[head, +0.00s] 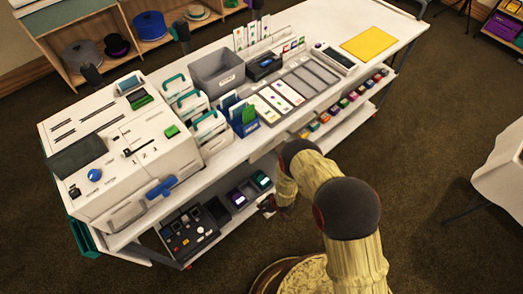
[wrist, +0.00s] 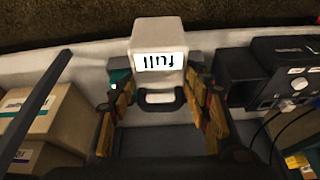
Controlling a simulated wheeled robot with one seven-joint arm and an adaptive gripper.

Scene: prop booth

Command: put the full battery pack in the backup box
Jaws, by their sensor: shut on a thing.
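In the wrist view the battery pack (wrist: 158,42) is a white block with a lit label reading "full" upside down and a dark handle-like part below it. My gripper (wrist: 158,92) has its orange-padded fingers on both sides of the pack's lower part and is shut on it. In the head view my gripper (head: 268,204) is low at the front of the table's lower shelf, small and partly hidden by my arm; the pack cannot be made out there. I cannot tell which container is the backup box; no such label is readable.
The lower shelf holds a dark control panel (head: 188,232), a dark open bin (head: 217,210), a purple-topped unit (head: 236,198) and a green-topped unit (head: 261,180). In the wrist view, cardboard boxes (wrist: 38,112) stand left and a black unit with a knob (wrist: 288,62) stands right.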

